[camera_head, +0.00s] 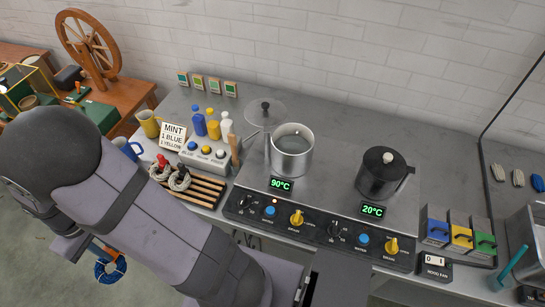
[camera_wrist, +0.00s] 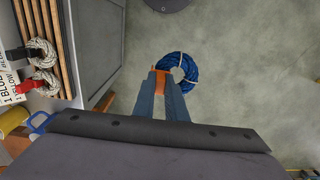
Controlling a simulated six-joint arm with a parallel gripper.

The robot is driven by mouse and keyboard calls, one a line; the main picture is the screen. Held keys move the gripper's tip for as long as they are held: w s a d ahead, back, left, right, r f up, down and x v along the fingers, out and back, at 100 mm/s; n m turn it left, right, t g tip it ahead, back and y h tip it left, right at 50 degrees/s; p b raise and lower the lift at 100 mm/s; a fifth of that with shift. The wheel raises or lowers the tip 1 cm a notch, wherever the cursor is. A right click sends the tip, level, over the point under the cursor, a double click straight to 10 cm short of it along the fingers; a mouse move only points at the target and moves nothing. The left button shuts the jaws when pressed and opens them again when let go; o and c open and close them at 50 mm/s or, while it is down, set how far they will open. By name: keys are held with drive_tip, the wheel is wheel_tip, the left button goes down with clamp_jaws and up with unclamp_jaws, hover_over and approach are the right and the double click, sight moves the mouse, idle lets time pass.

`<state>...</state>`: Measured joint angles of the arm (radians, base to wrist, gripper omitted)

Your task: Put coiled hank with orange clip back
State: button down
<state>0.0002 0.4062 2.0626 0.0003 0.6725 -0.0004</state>
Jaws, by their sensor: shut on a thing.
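The coiled hank (camera_head: 110,270) is dark blue with an orange clip (camera_wrist: 161,86); the hank also shows in the wrist view (camera_wrist: 184,62). My gripper (camera_wrist: 161,80) is shut on the orange clip, and the hank hangs from it over the grey floor, off the counter's front edge. The slatted wooden rack (camera_head: 208,186) lies on the counter and shows at upper left in the wrist view (camera_wrist: 62,48). Two cream hanks, one with a red clip (camera_head: 160,168) and one with a black clip (camera_head: 180,179), lie at its left end.
Dye bottles (camera_head: 213,125), a MINT card (camera_head: 173,135) and a blue mug (camera_head: 127,147) stand near the rack. An open steel pot (camera_head: 291,155) reads 90°C, and a dark lidded pot (camera_head: 382,175) reads 20°C. The rack's right part is bare.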

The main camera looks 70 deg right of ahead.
drive_tip(key=s+d+m+b, duration=0.2)
drive_tip(key=d+m, duration=0.4)
drive_tip(key=d, duration=0.5)
drive_tip(key=s+d+m+b, duration=0.2)
drive_tip(key=s+d+m, duration=0.3)
drive_tip(key=d, duration=0.6)
drive_tip(key=s+d+m+b, duration=0.1)
drive_tip(key=s+d+m, duration=0.3)
drive_tip(key=d+m, duration=0.3)
drive_tip(key=d, duration=0.4)
drive_tip(key=shift+f+b, duration=0.2)
drive_tip(key=shift+b, duration=0.2)
drive_tip(key=shift+s+f+p, duration=0.1)
drive_tip(key=shift+f+p, duration=1.3)
drive_tip(key=shift+f, duration=3.6)
drive_tip(key=shift+f, duration=0.15)
